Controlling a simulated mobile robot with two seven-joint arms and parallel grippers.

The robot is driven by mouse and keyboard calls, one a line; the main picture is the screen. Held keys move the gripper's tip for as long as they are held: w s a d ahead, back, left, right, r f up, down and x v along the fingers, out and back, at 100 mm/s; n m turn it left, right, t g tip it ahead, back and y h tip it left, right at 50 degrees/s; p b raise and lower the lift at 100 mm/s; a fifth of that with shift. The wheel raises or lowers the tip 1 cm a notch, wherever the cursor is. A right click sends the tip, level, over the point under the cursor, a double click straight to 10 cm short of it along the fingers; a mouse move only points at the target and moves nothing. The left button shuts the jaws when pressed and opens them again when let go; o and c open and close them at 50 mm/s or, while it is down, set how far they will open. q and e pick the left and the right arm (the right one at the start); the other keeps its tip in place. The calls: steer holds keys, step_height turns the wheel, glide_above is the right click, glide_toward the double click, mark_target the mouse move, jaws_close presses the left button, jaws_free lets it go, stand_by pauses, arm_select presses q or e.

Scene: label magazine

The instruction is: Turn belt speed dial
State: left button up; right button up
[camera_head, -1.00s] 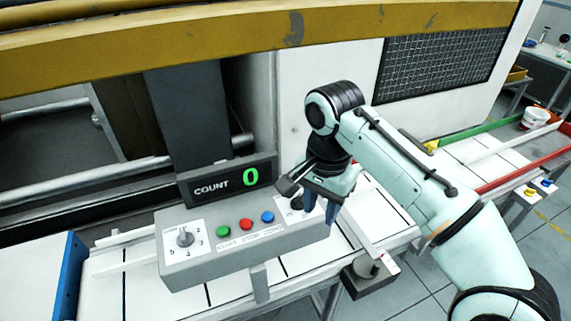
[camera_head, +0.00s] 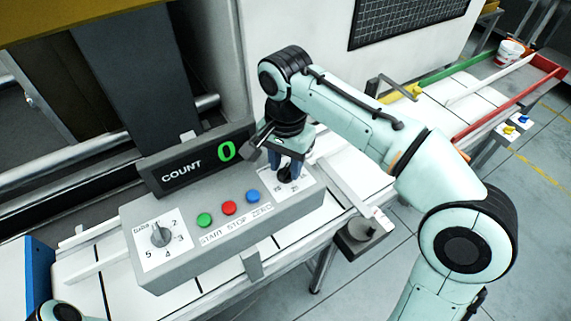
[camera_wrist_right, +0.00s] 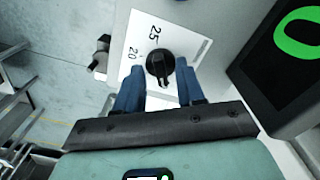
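The black dial (camera_wrist_right: 160,66) sits on a white plate (camera_wrist_right: 135,40) with the numbers 20 and 25 showing in the right wrist view. It is at the right end of the grey control box (camera_head: 185,262) in the head view. My right gripper (camera_head: 287,168) points down over this plate. Its two blue fingers stand apart on either side of the dial. The gripper is open, with gaps between fingers and dial; contact is not visible. A second dial (camera_head: 160,236), marked 2 to 5, is at the box's left end. My left gripper is not in view.
Green (camera_head: 204,220), red (camera_head: 228,208) and blue (camera_head: 253,196) buttons lie between the dials. A COUNT display (camera_head: 190,165) reading 0 stands behind them, close to my right gripper. A conveyor with green and red rails (camera_head: 510,95) runs to the right.

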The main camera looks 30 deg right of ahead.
jaws_close()
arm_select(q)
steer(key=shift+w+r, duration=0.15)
arm_select(e)
steer(key=shift+n+p, duration=0.6)
steer(key=shift+n, duration=0.5)
steer(key=n+p, duration=0.1)
steer(key=n, duration=0.2)
steer(key=shift+w+r+n, duration=0.1)
steer(key=shift+n, duration=0.2)
steer(key=n+p, duration=0.1)
steer(key=n, duration=0.2)
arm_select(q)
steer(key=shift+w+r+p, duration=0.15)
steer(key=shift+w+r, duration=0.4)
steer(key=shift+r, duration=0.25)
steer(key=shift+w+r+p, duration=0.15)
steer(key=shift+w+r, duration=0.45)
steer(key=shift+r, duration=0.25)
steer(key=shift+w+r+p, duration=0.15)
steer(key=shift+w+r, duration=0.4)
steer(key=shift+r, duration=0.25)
arm_select(e)
steer(key=shift+n, duration=1.7)
